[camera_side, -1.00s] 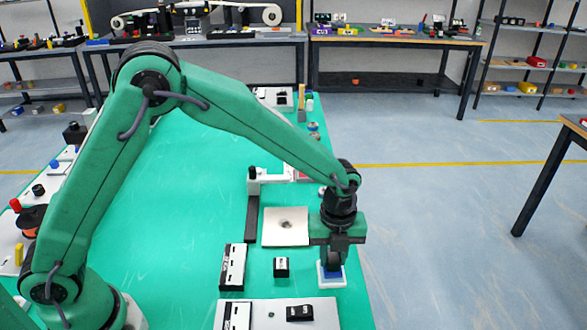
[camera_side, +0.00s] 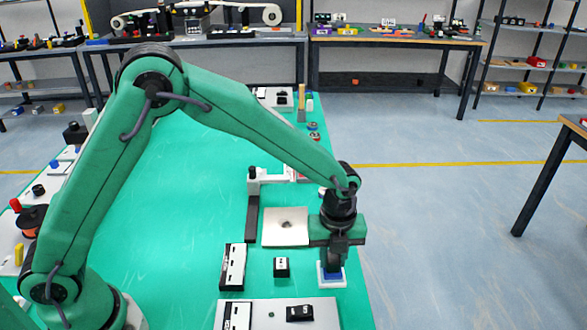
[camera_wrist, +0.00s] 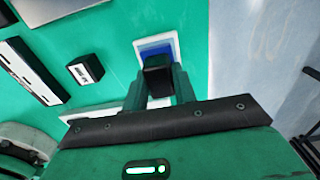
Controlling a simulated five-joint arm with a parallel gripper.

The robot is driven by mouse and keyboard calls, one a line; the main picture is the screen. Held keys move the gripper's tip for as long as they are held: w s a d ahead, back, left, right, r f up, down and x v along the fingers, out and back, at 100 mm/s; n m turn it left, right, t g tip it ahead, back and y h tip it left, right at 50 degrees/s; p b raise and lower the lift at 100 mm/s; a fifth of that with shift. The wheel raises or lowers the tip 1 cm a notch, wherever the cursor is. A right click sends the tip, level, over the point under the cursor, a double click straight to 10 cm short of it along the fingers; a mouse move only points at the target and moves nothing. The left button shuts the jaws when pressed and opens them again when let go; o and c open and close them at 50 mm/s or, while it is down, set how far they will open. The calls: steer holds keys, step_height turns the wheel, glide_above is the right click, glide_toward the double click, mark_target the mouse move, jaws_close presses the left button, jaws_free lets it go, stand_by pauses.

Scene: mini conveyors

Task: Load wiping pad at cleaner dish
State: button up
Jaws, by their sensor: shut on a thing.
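My gripper (camera_wrist: 160,90) is shut on a dark block, which I take to be the wiping pad (camera_wrist: 158,77). The side view shows my gripper (camera_side: 334,262) pointing down at the right edge of the green table. The cleaner dish (camera_wrist: 140,44) is a small white square dish with a blue inside, right at the held block. In the side view the dish (camera_side: 341,282) shows below the fingers. The block hides part of the blue inside. I cannot tell whether the block touches it.
A white plate with a dark spot (camera_side: 285,230) lies behind the dish. A small black-and-white block (camera_side: 281,267) and a longer one (camera_side: 233,267) lie to the left. A light panel (camera_side: 270,317) with a black part is in front. The table edge is close on the right.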

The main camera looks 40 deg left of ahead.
mark_target(333, 256)
steer(key=shift+f, duration=0.45)
stand_by(1.4)
steer(key=shift+r, duration=3.65)
steer(key=shift+w+a+r+n, duration=0.15)
steer(key=shift+a+r+n, duration=0.15)
steer(key=shift+a+n, duration=0.55)
steer(key=s+a+r+n, duration=0.1)
steer(key=a+r+n, duration=0.3)
steer(key=a+n, duration=0.5)
steer(key=s+a+r+n, duration=0.2)
steer(key=a+r+n, duration=0.2)
steer(key=a+n, duration=0.6)
steer(key=n, duration=0.6)
steer(key=shift+a+r, duration=0.25)
steer(key=shift+r, duration=0.05)
